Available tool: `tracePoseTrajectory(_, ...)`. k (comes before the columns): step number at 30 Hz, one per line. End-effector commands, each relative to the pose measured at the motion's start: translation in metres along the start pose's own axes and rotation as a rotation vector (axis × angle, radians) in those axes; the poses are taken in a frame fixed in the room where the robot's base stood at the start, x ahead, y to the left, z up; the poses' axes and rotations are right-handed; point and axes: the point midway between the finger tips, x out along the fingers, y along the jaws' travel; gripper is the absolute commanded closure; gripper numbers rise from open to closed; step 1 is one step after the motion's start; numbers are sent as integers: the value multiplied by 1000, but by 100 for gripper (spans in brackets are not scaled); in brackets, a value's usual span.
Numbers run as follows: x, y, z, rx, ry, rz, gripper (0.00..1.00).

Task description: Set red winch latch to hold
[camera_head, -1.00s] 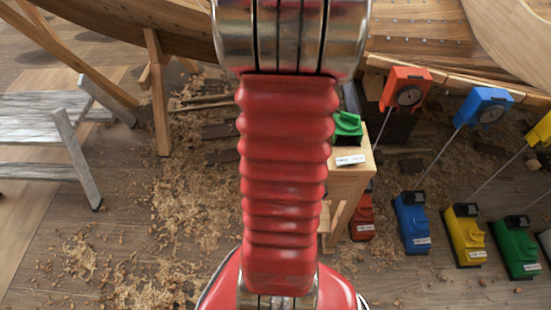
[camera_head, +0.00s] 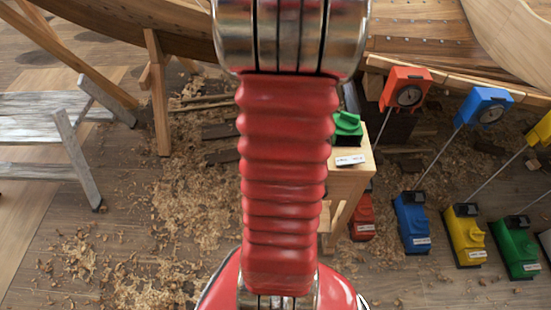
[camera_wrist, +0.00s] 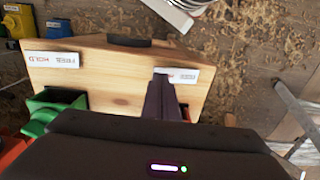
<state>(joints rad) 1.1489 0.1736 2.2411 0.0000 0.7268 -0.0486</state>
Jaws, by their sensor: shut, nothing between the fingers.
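The red winch (camera_head: 362,217) stands on the floor at the right of the head view, partly behind a wooden stand (camera_head: 345,185). A red gauge box (camera_head: 405,88) is above it. I cannot make out the red latch or its setting. My gripper (camera_wrist: 164,95) shows in the wrist view as dark fingers, shut and empty. The fingers are in front of the wooden stand's top (camera_wrist: 112,75) and overlap a white label (camera_wrist: 183,75); I cannot tell whether they touch. A second label (camera_wrist: 54,59) reads FREE and HOLD, upside down. My arm hides the gripper in the head view.
A green unit (camera_head: 347,126) sits on the stand; a green one (camera_wrist: 58,108) also shows in the wrist view. Blue (camera_head: 411,222), yellow (camera_head: 465,236) and green (camera_head: 515,247) winches stand to the right. A trestle (camera_head: 75,140) is at left. Shavings cover the floor.

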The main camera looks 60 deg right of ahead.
Motion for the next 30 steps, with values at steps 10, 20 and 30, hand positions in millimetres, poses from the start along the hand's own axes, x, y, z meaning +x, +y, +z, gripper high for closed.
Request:
tracePoseTrajectory(10,2,0,0,0,0,0,100)
tracePoseTrajectory(20,6,0,0,0,-1,0,100)
tracePoseTrajectory(30,9,0,0,0,-1,0,100)
